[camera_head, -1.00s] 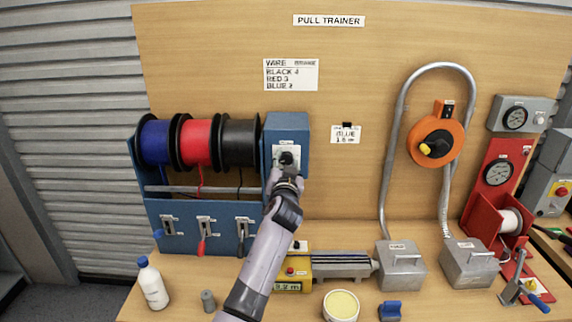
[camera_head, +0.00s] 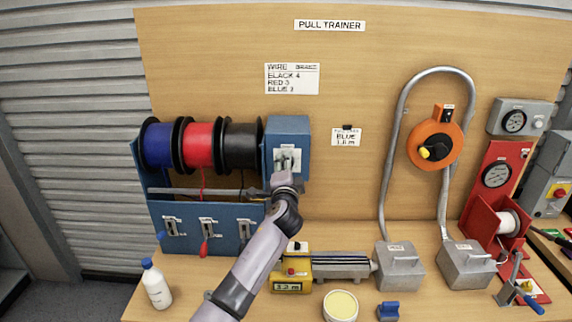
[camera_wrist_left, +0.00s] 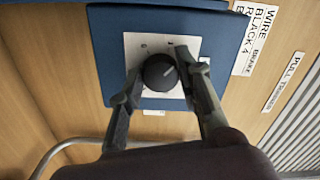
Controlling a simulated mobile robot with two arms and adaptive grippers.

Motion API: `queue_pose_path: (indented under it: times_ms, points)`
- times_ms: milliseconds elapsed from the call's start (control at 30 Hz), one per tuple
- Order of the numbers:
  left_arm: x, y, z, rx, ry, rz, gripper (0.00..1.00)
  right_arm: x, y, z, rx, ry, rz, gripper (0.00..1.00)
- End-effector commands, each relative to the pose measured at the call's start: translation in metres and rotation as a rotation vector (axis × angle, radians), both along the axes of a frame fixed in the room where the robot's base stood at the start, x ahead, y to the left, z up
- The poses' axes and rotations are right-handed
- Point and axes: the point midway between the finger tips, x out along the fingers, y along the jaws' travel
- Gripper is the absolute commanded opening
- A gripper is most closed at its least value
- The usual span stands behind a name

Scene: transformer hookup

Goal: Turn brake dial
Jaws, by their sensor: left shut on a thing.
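The brake dial is a round black knob (camera_wrist_left: 158,73) with a white pointer line on a white plate (camera_wrist_left: 150,48). The plate is on the front of a blue box (camera_head: 289,127), right of the wire spools. In the wrist view the pointer slants towards the upper right. My left gripper (camera_head: 287,160) is at the plate, its two fingers on either side of the knob and shut on it. It also shows in the wrist view (camera_wrist_left: 163,76). In the head view the fingers mostly hide the dial. My right gripper is not in view.
Blue (camera_head: 157,145), red (camera_head: 199,145) and black (camera_head: 241,145) spools stand left of the box. A wall card (camera_head: 292,79) lists wire colours with numbers. A yellow-ended measuring unit (camera_head: 292,273) and a cream tub (camera_head: 341,306) are below, near my arm.

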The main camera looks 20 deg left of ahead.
Motion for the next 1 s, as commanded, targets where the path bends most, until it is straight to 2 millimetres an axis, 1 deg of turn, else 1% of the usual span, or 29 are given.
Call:
queue_pose_path:
  times_ms: [33,200,500,733,1000]
  points:
    - [0.0,-0.001,0.002,0.045,0.013,-0.002,0.04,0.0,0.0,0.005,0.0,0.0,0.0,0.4]
    - [0.0,-0.001,0.002,0.183,0.054,-0.003,0.04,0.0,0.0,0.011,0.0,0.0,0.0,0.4]
    - [0.0,-0.002,0.0,0.362,0.105,-0.003,0.04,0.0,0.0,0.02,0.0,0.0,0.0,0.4]
    - [0.0,-0.002,0.0,0.428,0.125,-0.004,0.04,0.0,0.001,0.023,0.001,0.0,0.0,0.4]
    - [0.0,-0.002,-0.002,0.448,0.132,-0.004,0.04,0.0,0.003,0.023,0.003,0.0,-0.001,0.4]
